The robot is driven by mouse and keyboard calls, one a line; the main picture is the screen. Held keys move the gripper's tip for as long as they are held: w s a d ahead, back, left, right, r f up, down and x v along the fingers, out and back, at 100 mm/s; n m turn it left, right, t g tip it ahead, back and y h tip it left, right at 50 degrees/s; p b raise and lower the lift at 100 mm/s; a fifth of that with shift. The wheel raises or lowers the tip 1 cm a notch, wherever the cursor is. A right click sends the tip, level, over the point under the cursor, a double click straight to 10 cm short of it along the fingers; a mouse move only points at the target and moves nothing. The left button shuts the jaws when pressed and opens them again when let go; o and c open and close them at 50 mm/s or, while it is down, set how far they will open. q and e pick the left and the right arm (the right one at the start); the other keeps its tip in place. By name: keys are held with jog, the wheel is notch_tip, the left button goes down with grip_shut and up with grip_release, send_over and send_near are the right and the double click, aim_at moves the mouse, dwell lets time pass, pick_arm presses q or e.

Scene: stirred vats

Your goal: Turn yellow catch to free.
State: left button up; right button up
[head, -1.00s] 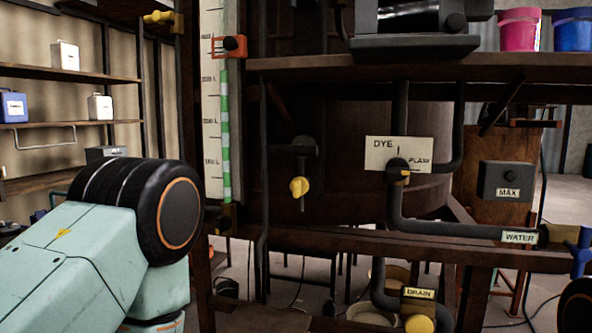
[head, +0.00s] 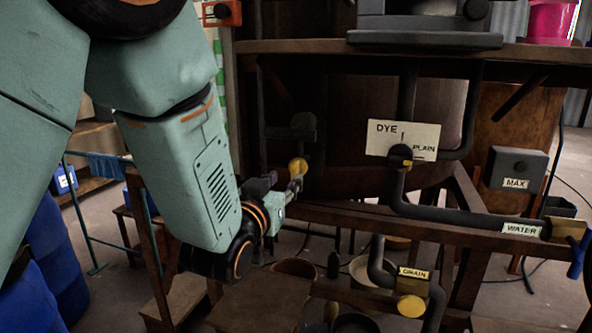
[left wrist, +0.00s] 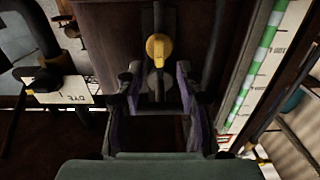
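A small yellow catch (head: 298,166) sits on a dark fitting at the front of the dark vat, left of the DYE/PLAIN plate. In the left wrist view the yellow catch (left wrist: 158,48) lies ahead of the gap between my fingers, its narrow end pointing down in the picture. My left gripper (head: 289,190) is just below and beside it in the head view. In the left wrist view the left gripper (left wrist: 160,82) has its fingers apart with nothing between them; whether they touch the catch I cannot tell. My right gripper is out of view.
The DYE/PLAIN plate (head: 402,140) with its valve is to the right. A WATER pipe (head: 455,216), a yellow DRAIN knob (head: 411,306) and a wooden rail (head: 360,218) are close by. A striped gauge (left wrist: 262,60) stands beside the vat. Blue drums (head: 55,255) stand lower left.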

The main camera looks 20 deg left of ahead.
aim_at(294, 171)
pick_arm(q)
jog(key=w, duration=0.4)
jog(key=shift+w+d+r+p, duration=0.15)
jog(key=shift+w+d+p, duration=0.05)
jog(key=shift+w+p, duration=0.2)
jog(key=shift+w+a, duration=0.1)
jog(key=shift+w, duration=0.4)
jog(key=shift+s+a, duration=0.1)
jog(key=shift+s, duration=0.15)
jog(key=shift+c, duration=0.9)
jog(key=shift+w, duration=0.15)
grip_shut()
